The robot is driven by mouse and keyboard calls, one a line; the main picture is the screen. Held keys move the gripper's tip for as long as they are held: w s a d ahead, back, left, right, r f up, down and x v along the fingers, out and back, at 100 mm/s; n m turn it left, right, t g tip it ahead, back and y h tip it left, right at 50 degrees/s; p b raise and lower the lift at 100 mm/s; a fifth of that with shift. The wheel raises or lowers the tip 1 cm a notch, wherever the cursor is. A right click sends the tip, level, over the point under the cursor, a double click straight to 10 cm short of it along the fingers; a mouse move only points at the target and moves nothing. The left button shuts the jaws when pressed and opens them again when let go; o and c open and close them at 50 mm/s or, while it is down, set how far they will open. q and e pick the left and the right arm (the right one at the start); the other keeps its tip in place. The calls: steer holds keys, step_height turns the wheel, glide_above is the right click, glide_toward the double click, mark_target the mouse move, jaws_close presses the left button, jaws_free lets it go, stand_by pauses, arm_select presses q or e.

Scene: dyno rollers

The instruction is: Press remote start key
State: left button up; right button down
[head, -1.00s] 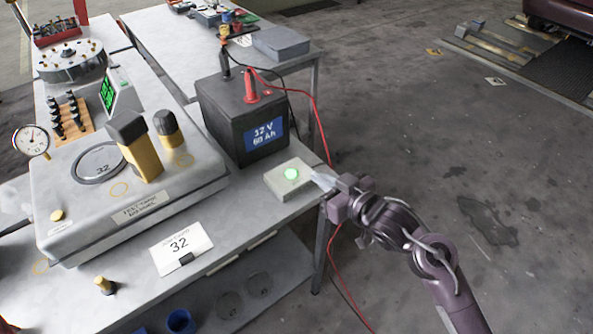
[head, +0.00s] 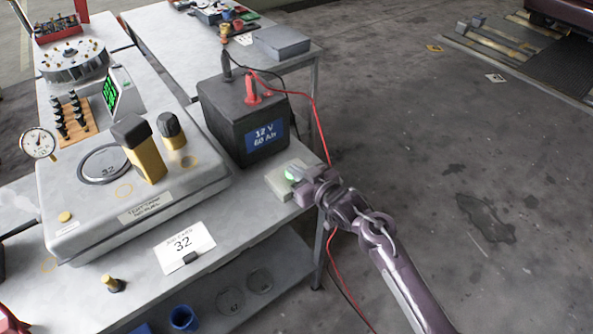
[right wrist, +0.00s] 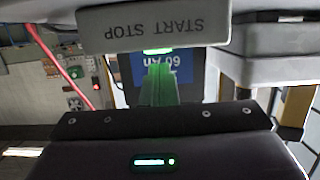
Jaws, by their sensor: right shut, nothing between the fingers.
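The remote start key is a small pale box (head: 279,188) with a lit green button (head: 292,174), at the right edge of the bench beside the battery. In the right wrist view the box (right wrist: 155,28) appears upside down with the words START STOP, and a green glow (right wrist: 158,51) shows just under it. My right gripper (head: 298,174) is shut and empty, its fingertips at the button and partly covering it. The closed fingers (right wrist: 158,84) are tinted green in the wrist view. I cannot tell whether they touch the button. My left gripper is not in view.
A black 12 V battery (head: 225,125) with a red clamp (head: 253,88) and cables stands behind the box. A grey test stand (head: 85,215) and a card reading 32 (head: 184,244) are to the left. Open floor (head: 430,200) lies to the right.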

steer(key=shift+f, duration=0.3)
